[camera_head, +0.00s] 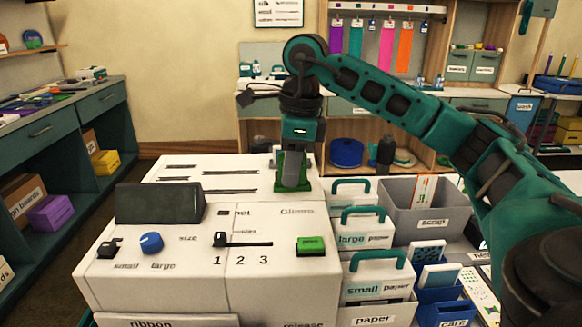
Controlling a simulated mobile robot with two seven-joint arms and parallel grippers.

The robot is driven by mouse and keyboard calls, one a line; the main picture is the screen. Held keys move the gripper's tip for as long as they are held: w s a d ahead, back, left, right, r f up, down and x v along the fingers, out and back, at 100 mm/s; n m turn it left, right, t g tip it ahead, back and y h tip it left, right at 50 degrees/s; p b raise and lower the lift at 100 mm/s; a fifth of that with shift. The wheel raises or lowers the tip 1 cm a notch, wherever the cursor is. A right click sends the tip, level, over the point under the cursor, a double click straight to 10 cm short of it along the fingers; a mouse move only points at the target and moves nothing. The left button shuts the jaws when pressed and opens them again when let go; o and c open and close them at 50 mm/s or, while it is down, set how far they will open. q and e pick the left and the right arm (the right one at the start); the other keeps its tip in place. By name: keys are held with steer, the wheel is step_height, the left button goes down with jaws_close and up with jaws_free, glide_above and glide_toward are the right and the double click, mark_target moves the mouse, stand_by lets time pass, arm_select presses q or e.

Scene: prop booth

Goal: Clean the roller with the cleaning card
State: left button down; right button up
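The white label printer (285,230) fills the lower left of the head view, with slots on top and a dark screen. I cannot make out a roller; it may be inside the printer or behind my gripper. My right gripper (293,186) points down at the printer's top near its back right edge. Its fingers are seen end-on, so their opening and anything between them cannot be told. White and blue cards (430,252) stand in blue holders (446,312) at the right, one marked card; I cannot tell which is the cleaning card. My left gripper is out of view.
A grey scrap bin (440,218) with a card in it stands right of the printer. Large paper (362,236) and small paper (377,284) trays with green handles stand beside the printer. My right arm spans above the bin. A shelf unit stands behind.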

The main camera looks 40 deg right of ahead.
steer(key=o, duration=0.5)
steer(key=shift+o, duration=0.2)
steer(key=shift+r, duration=0.1)
steer(key=r, duration=0.4)
steer(key=r+p, duration=0.1)
steer(key=r, duration=0.1)
steer(key=shift+s+d, duration=0.2)
steer(key=shift+d, duration=0.05)
steer(key=r+p, duration=0.1)
steer(key=r, duration=0.1)
steer(key=r+p, duration=0.1)
steer(key=r, duration=0.1)
steer(key=r+p, duration=0.2)
steer(key=shift+s+d, duration=0.3)
steer(key=shift+r, duration=0.35)
steer(key=shift+s, duration=0.1)
